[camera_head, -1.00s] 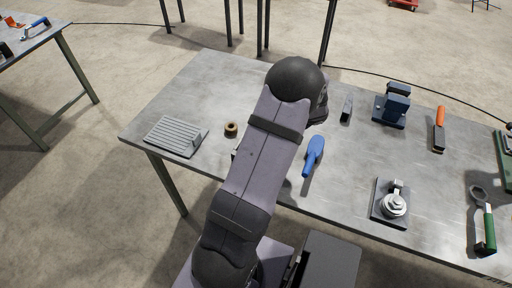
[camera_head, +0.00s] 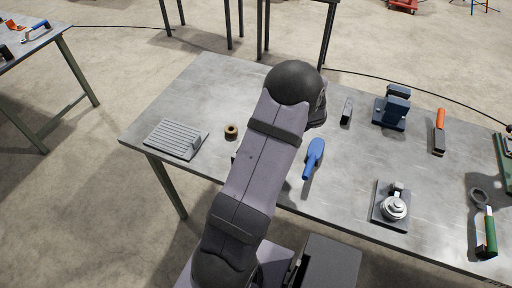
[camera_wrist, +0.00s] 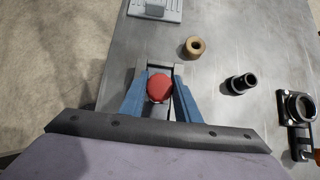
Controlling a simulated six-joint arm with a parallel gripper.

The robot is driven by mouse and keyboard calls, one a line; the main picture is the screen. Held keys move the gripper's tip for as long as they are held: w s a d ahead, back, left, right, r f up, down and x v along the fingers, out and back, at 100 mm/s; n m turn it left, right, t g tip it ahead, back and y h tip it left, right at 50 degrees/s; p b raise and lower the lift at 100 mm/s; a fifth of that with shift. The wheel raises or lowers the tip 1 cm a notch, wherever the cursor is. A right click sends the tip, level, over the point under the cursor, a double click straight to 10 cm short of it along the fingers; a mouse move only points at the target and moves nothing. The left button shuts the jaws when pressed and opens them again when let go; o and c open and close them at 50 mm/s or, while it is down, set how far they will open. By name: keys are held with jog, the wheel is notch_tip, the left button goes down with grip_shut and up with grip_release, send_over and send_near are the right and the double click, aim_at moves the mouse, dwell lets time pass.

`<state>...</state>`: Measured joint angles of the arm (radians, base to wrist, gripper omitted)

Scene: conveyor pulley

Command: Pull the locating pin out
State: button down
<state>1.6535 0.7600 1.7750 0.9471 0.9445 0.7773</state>
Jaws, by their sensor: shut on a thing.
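My gripper (camera_wrist: 160,72) shows in the wrist view with its blue fingers on either side of a red knob (camera_wrist: 159,88). The fingers are shut on this red-headed piece, which looks like the locating pin. The knob hides what lies under it, so I cannot tell whether its shank is seated in anything. In the head view my own arm hides the gripper and the knob.
A brown ring (camera_head: 231,131) and a ribbed grey plate (camera_head: 172,138) lie at the table's left. A black stepped part (camera_wrist: 241,83) and a black ring-ended part (camera_wrist: 297,107) lie to the right. A blue-handled tool (camera_head: 313,158) lies beside my arm.

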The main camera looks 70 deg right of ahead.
jog(key=shift+r+p, duration=0.55)
jog(key=shift+r, duration=0.15)
dwell(0.5)
notch_tip(320, 180, up, 11)
jog(key=p, duration=0.9)
jog(key=shift+f, duration=0.15)
dwell(1.0)
